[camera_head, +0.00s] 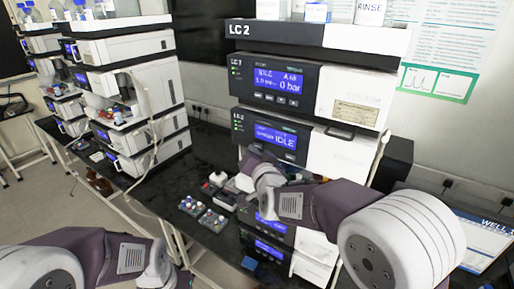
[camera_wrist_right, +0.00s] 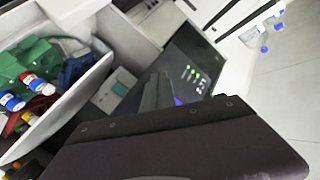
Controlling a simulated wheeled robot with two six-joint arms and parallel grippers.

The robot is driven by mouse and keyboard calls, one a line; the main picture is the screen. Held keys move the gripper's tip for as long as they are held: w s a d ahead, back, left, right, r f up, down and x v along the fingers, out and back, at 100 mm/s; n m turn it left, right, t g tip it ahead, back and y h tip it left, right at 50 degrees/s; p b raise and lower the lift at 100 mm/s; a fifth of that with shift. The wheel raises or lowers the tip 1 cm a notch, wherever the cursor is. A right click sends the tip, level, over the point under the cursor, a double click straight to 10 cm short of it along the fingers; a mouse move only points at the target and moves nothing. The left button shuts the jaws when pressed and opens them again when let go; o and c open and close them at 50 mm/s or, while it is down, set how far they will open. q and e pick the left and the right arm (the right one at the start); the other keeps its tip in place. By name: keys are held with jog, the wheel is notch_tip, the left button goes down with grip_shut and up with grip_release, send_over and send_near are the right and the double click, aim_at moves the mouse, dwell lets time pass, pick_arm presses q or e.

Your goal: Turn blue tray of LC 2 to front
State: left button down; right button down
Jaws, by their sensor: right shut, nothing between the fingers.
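The LC 2 stack (camera_head: 262,36) stands on the dark bench in the middle of the head view. In the right wrist view a white open drawer (camera_wrist_right: 60,112) holds coloured trays. The blue tray (camera_wrist_right: 80,70) sits in it beside a green tray (camera_wrist_right: 32,60) and is partly hidden by the drawer wall. My right gripper (camera_head: 250,160) is in front of the LC 2 stack, with its fingers hard to make out in the head view. In the wrist view it is shut and empty (camera_wrist_right: 158,92), just outside the drawer.
Vials with red and blue caps (camera_wrist_right: 36,84) stand in the green tray. Two small vial racks (camera_head: 202,214) lie on the bench left of the stack. Another instrument stack (camera_head: 125,60) stands to the left. Bottles stand on top of LC 2.

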jog(key=shift+w+d, duration=0.2)
jog(key=shift+w, duration=0.1)
dwell(0.9)
jog(key=shift+s+a, duration=0.5)
jog(key=shift+s, duration=0.2)
jog(key=shift+s+a+p, duration=0.2)
jog(key=shift+s+a, duration=0.55)
jog(key=shift+s, duration=0.3)
jog(key=shift+s+a+p, duration=0.15)
jog(key=shift+s+a, duration=0.55)
jog(key=shift+s, duration=0.3)
